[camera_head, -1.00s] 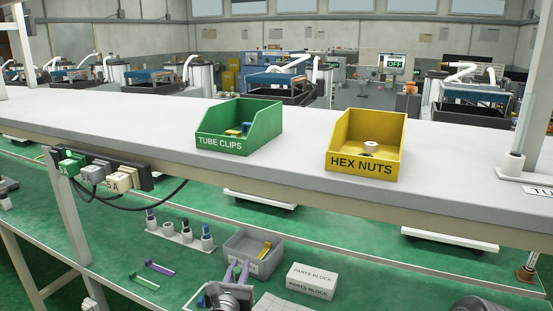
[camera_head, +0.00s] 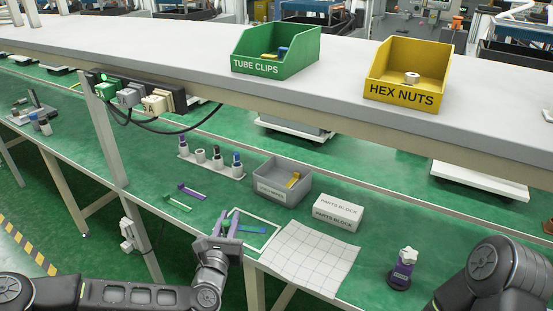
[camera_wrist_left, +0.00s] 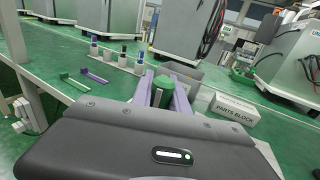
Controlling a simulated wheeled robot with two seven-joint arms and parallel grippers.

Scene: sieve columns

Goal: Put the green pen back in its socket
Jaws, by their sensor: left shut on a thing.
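My left gripper (camera_head: 229,224), with purple fingers, is above the green bench near its front edge. In the left wrist view (camera_wrist_left: 162,93) it is shut on the green pen (camera_wrist_left: 163,86), whose green top shows between the fingers; the fingers hide part of it. The pen holder (camera_head: 212,166) is a white strip with several sockets, standing farther back and to the left of the gripper. The gripper and pen are apart from the holder. My right gripper is out of view.
A grey bin (camera_head: 282,183) and a white parts block (camera_head: 338,212) stand right of the holder. Purple (camera_head: 192,191) and green (camera_head: 177,203) brackets lie left. A shelf (camera_head: 200,70) overhangs the back.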

